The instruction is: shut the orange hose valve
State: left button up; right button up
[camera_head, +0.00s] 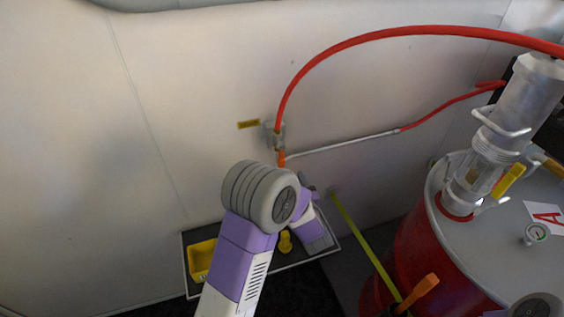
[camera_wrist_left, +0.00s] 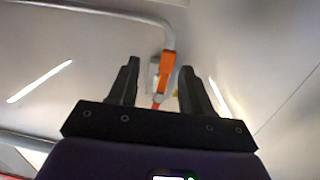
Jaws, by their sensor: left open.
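The orange valve handle (camera_head: 281,159) shows on the wall where the red hose (camera_head: 330,52) comes down and a pale pipe (camera_head: 345,143) runs off to the right. In the left wrist view the orange handle (camera_wrist_left: 167,63) lies along a grey pipe, in line with the gap between the fingers. My left gripper (camera_wrist_left: 160,78) is open, with one black finger on each side of the handle in that picture. I cannot tell whether either finger touches it. In the head view my left wrist hides most of the gripper, just below the valve.
A red drum (camera_head: 412,240) with a grey lid and a clear cylinder stands at the right. A tray (camera_head: 184,262) with yellow items lies below my arm. A yellow-green strap (camera_head: 362,245) runs toward another orange handle (camera_head: 418,291). The wall at left is clear.

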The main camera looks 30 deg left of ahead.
aim_at(282, 161)
pick_arm(q)
jog(key=shift+n+g+y, duration=0.3)
jog(key=shift+n+y, duration=0.2)
jog(key=shift+y, duration=0.3)
jog(key=w+a, duration=0.1)
jog(key=a, duration=0.1)
jog(key=w+a+r, duration=0.1)
jog(key=w+a, duration=0.1)
jog(key=w+a+r+b, duration=0.1)
jog(key=a, duration=0.1)
jog(key=shift+w+a+r, duration=0.2)
jog(key=shift+w+a, duration=0.05)
jog(key=shift+a, duration=0.05)
jog(key=shift+c, duration=0.3)
grip_shut()
